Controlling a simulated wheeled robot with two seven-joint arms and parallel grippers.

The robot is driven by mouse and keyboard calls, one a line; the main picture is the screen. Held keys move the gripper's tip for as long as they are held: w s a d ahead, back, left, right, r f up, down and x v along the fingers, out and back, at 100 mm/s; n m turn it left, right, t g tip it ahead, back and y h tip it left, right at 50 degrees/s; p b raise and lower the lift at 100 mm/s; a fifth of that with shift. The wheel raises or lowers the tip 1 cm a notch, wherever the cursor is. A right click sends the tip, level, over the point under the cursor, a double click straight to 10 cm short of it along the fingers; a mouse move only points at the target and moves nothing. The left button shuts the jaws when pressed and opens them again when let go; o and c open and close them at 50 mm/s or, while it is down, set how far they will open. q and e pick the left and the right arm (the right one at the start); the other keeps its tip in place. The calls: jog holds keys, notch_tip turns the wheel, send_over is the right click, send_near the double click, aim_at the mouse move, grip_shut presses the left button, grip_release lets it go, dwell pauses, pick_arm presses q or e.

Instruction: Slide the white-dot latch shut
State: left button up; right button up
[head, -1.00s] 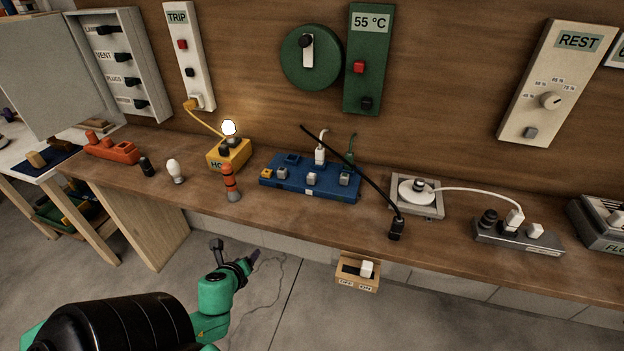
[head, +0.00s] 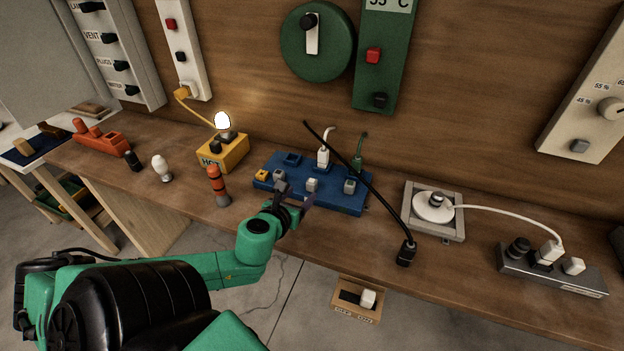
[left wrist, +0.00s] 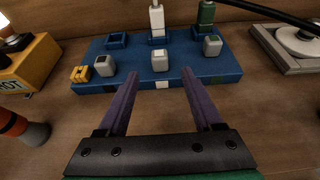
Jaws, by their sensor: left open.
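A blue block (head: 335,199) sits on the bench and carries several small grey latch knobs. It also fills the upper part of the left wrist view (left wrist: 120,84). The middle grey knob (left wrist: 160,62) stands above a white mark (left wrist: 162,86) on the block's front face; I take it for the white-dot latch. In the head view this knob (head: 312,185) is just beyond my fingers. My left gripper (head: 296,195) is open and empty at the block's front edge. In the left wrist view its fingers (left wrist: 159,76) point at the middle knob, one to each side, apart from it.
A white plug (head: 323,157) and a green plug (head: 357,162) stand at the back of the block. A black cable (head: 375,200) crosses its right side. A yellow box with a lit bulb (head: 232,155) and an orange-striped post (head: 214,182) stand to the left.

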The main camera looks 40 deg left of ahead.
aim_at(310, 185)
pick_arm(q)
jog(key=b+x, duration=0.1)
jog(key=x, duration=0.8)
jog(key=shift+f, duration=0.1)
jog(key=shift+w+a+f, duration=0.2)
jog(key=shift+w, duration=0.3)
grip_shut()
pick_arm(e)
jog(key=shift+w+a+f, duration=0.2)
jog(key=shift+w+f, duration=0.25)
jog(key=shift+w+a+f, duration=0.15)
jog(key=shift+w+f, duration=0.25)
jog(key=shift+w, duration=0.05)
jog(key=shift+d, duration=0.25)
